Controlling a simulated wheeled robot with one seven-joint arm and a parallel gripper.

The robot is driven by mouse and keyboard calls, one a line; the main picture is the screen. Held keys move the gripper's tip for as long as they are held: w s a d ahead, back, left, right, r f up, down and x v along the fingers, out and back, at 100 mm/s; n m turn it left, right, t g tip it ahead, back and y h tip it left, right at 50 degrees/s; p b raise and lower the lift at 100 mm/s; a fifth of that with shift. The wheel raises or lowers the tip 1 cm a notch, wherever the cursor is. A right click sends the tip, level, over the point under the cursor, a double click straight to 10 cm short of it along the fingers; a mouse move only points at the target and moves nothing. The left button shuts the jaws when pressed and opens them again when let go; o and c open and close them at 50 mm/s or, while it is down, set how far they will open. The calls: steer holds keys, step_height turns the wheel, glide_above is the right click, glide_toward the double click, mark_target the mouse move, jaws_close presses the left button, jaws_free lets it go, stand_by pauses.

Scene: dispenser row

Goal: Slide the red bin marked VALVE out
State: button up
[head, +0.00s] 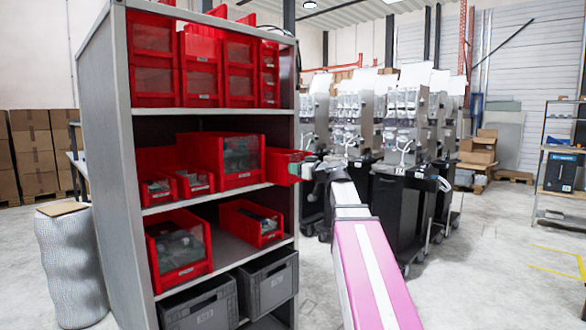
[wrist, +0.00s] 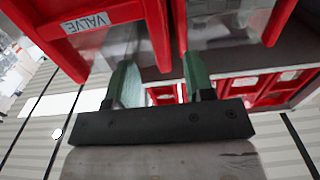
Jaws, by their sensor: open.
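The red bin marked VALVE (wrist: 85,22) shows its white label, upside down, at the top left of the wrist view. In the head view, a red bin (head: 284,164) at the right end of the middle shelf sticks out past the shelf edge, beside my gripper (head: 307,164); its label is not readable there. In the wrist view, my gripper (wrist: 160,65) is open, with one green finger on each side of a red wall of the VALVE bin. The wall reaches in between the fingers; I cannot tell whether either finger touches it.
The grey shelf rack (head: 215,109) holds other red bins, including a large one (head: 234,158) beside the protruding bin. Grey crates (head: 268,283) stand on the bottom shelf. Dispenser machines (head: 405,125) stand behind my arm.

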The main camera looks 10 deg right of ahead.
steer(key=v, duration=0.7)
steer(key=shift+s+d, duration=0.2)
steer(key=shift+s, duration=0.1)
steer(key=s+a+f+m+g+h, duration=0.1)
steer(key=a+f+g, duration=0.15)
steer(key=f, duration=0.75)
steer(key=s+a+f+m+g+h, duration=0.1)
steer(key=a+f+m+g+h, duration=0.15)
steer(key=f, duration=0.85)
steer(key=s+a+f+m+g+h, duration=0.1)
steer(key=s+f+g, duration=0.15)
steer(key=f, duration=0.75)
steer(key=s+f+m+g+h, duration=0.1)
steer(key=s+f, duration=0.3)
steer(key=f, duration=0.4)
steer(key=s+f+m+g+h, duration=0.1)
steer(key=s+f+g+h, duration=0.2)
steer(key=s+f, duration=0.2)
steer(key=s+f+m+g+h, duration=0.1)
steer(key=s+f, duration=0.4)
steer(key=f, duration=0.5)
steer(key=shift+s+d+f+g+h, duration=0.2)
steer(key=shift+d+f+g+h, duration=0.1)
steer(key=shift+g+h, duration=0.5)
